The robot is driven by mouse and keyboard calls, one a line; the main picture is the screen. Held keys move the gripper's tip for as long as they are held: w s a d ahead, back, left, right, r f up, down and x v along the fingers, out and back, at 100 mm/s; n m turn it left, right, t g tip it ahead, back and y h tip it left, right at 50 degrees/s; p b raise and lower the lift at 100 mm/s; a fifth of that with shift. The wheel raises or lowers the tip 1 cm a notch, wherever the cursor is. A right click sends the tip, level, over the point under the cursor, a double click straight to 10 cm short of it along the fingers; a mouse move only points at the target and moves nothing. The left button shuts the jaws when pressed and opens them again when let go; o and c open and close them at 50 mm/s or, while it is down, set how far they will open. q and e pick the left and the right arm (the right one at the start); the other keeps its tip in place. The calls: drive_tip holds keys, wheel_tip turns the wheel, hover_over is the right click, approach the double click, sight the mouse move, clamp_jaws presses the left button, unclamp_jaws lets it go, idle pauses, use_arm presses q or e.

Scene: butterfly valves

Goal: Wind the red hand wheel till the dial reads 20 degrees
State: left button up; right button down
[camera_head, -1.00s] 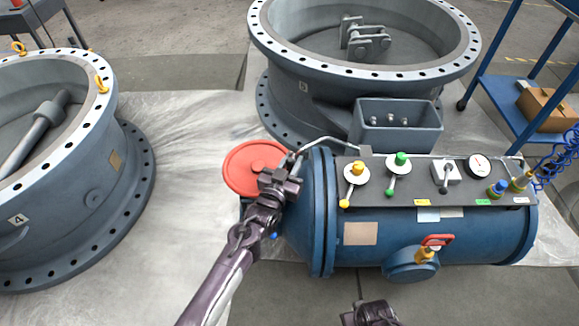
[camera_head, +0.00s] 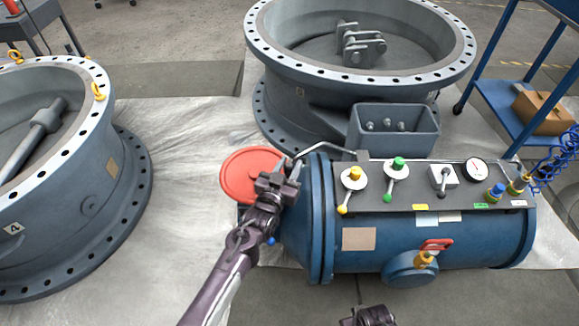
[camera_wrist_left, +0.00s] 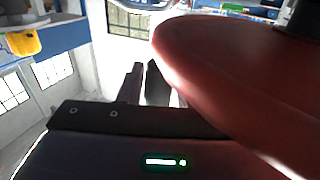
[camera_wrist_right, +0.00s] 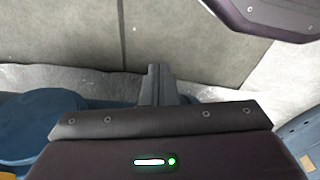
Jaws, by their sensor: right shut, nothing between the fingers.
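The red hand wheel (camera_head: 243,174) is at the left end of the blue tank (camera_head: 465,237). My left gripper (camera_head: 279,180) is at the wheel's right side, overlapping its edge in the head view. In the left wrist view the wheel (camera_wrist_left: 240,85) looms large right of the fingers (camera_wrist_left: 147,82). These fingers are close together; whether they are fully shut or touch the rim is unclear. A round white dial (camera_head: 474,170) sits on the tank's top panel, its reading too small to make out. My right gripper (camera_wrist_right: 158,84) is shut and empty, low in front of the tank.
Yellow (camera_head: 353,178) and green (camera_head: 396,174) valve levers and a grey switch (camera_head: 444,177) line the panel. A red-handled valve (camera_head: 433,246) is on the tank front. A grey bin (camera_head: 395,130) stands behind. Large flanged valve bodies (camera_head: 360,80) stand behind and left (camera_head: 75,220).

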use_arm(q)
drive_tip(key=shift+o, duration=1)
drive_tip(key=shift+s+a, duration=0.1)
drive_tip(key=shift+s, duration=0.15)
drive_tip(key=p+v, duration=0.1)
drive_tip(key=v, duration=0.6)
drive_tip(key=shift+s, duration=0.15)
use_arm(e)
drive_tip(key=f, duration=0.1)
drive_tip(key=s+d+f, duration=0.1)
drive_tip(key=f, duration=0.1)
drive_tip(key=shift+s, duration=0.15)
